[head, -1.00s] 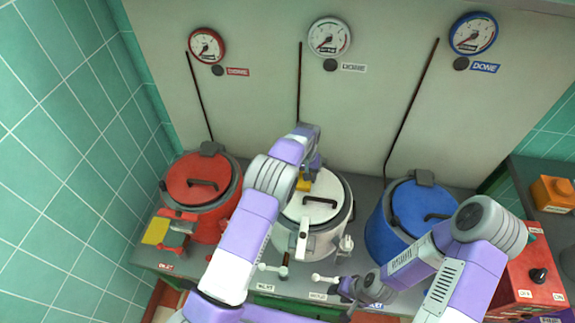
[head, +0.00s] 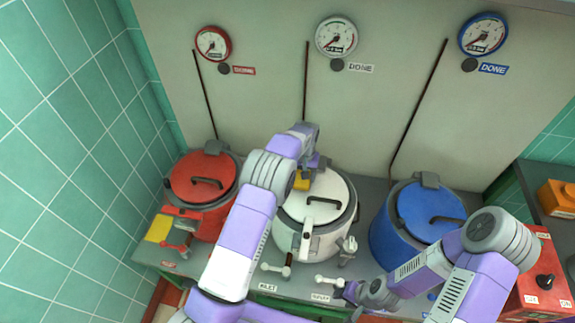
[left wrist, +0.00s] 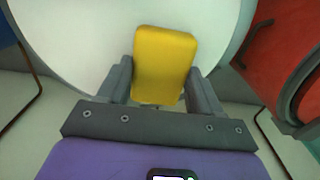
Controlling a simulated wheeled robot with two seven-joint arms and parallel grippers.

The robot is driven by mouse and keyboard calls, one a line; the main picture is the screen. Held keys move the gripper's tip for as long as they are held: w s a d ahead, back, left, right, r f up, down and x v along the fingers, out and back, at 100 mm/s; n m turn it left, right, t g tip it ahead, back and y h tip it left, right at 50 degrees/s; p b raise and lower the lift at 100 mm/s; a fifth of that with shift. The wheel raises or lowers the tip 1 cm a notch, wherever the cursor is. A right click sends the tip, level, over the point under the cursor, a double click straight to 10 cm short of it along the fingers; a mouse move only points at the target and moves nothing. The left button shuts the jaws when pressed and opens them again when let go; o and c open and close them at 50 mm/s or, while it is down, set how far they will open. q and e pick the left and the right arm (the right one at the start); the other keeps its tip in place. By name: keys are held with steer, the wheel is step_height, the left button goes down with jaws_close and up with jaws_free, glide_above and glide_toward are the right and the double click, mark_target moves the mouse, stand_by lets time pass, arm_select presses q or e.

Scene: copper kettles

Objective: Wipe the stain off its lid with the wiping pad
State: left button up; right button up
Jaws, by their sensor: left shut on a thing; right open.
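The white kettle (head: 310,240) stands in the middle of the counter, its white lid (head: 335,190) shut, with a dark handle on top. My left gripper (head: 308,172) is over the back left part of this lid, shut on the yellow wiping pad (head: 302,182). In the left wrist view the pad (left wrist: 163,65) sits between both fingers, over the white lid (left wrist: 80,45). I cannot tell whether it touches the lid. I see no stain on the visible lid; the pad and arm hide part of it. My right gripper (head: 350,290) is low in front of the counter, open, near a white-knobbed lever.
A red kettle (head: 203,180) stands left and a blue kettle (head: 410,225) right. A yellow square (head: 159,228) lies at the counter's left. Taps and levers line the front edge. Gauges hang on the back wall. A red switch box (head: 540,280) is at right.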

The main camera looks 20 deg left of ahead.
arm_select(q)
steer(key=a, duration=0.4)
steer(key=shift+s, duration=0.2)
steer(key=shift+a+r+p, duration=0.2)
steer(key=shift+a+r, duration=0.05)
steer(key=shift+r, duration=0.4)
steer(key=shift+a+r+p, duration=0.2)
steer(key=shift+r, duration=0.4)
step_height(320, 180, up, 6)
steer(key=p, duration=0.3)
steer(key=shift+d+f, duration=0.1)
steer(key=shift+f, duration=0.1)
